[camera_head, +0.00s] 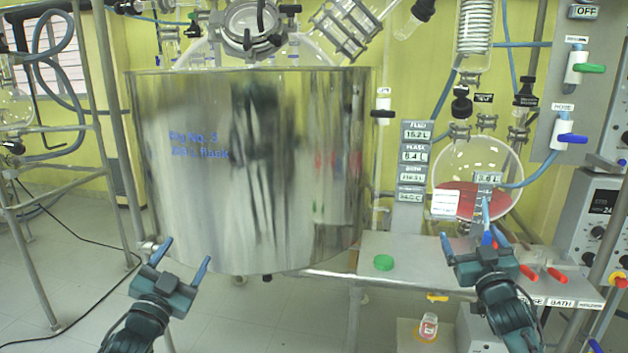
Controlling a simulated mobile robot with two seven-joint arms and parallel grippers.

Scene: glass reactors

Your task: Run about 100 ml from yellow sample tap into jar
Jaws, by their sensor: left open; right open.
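The yellow sample tap (437,297) sits under the front edge of the grey shelf, right of centre. A small clear jar (429,326) with a reddish label stands upright below the tap, slightly left of it; its fill cannot be made out. A green disc like a jar lid (383,262) lies on the shelf. My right gripper (468,232) is open and empty, above and right of the tap, in front of the round flask. My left gripper (184,257) is open and empty, in front of the lower left of the metal bath.
The large shiny bath (250,170) fills the left middle. A round flask (477,172) with red liquid hangs behind my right gripper. Red taps (545,274) line the shelf's right edge. Readout labels (413,160) stand beside the flask. Metal frame posts (112,130) stand left.

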